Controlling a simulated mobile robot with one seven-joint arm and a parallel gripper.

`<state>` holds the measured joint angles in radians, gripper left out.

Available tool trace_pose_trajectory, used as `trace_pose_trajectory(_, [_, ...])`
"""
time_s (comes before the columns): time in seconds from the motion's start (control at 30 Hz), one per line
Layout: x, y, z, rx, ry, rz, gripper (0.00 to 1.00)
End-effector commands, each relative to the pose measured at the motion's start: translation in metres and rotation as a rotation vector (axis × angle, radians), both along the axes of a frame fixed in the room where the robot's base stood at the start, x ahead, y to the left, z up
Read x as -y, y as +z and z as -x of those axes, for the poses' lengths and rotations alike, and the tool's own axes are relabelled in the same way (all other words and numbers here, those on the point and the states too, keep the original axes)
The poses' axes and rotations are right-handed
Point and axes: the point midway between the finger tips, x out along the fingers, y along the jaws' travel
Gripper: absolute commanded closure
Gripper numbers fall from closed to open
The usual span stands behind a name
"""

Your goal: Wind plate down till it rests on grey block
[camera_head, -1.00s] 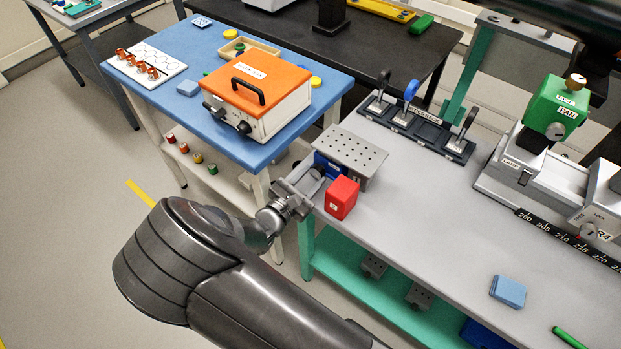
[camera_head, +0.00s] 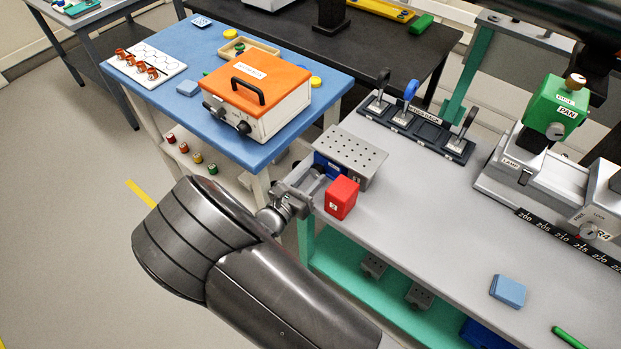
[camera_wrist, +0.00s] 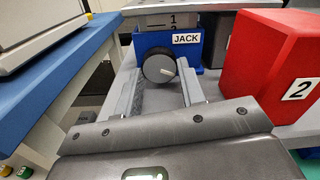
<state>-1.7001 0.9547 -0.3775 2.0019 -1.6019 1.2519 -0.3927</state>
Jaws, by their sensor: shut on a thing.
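The jack (camera_wrist: 187,57) has a blue body with a JACK label and a round dark knob (camera_wrist: 158,68) with a pale mark on its face. A grey perforated plate (camera_head: 351,148) lies level on top; its edge shows in the wrist view (camera_wrist: 215,6). A grey part with the numeral 1 and a partly hidden numeral shows between plate and blue body. A dark grey block (camera_wrist: 214,42) stands just right of the jack, under the plate. I cannot tell whether they touch. My gripper (camera_wrist: 160,88) is shut on the knob, one finger on each side; it also shows in the head view (camera_head: 308,188).
A red block (camera_head: 342,198) marked 2 stands close to my gripper's right. The blue table (camera_head: 190,105) with an orange-lidded box (camera_head: 258,95) is to the left. A rack (camera_head: 415,130) stands behind; the bench middle is clear.

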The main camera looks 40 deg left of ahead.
Motion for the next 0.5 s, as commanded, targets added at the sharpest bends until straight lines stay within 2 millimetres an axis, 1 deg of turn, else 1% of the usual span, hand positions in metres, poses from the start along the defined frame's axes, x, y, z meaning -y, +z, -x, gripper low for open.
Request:
trace_pose_trajectory(0.2, [-0.0002,0.0003,0.0000,0.000,0.000,0.079,0.86])
trace_pose_trajectory(0.5, [-0.0004,0.0002,0.0004,0.001,0.001,0.109,0.86])
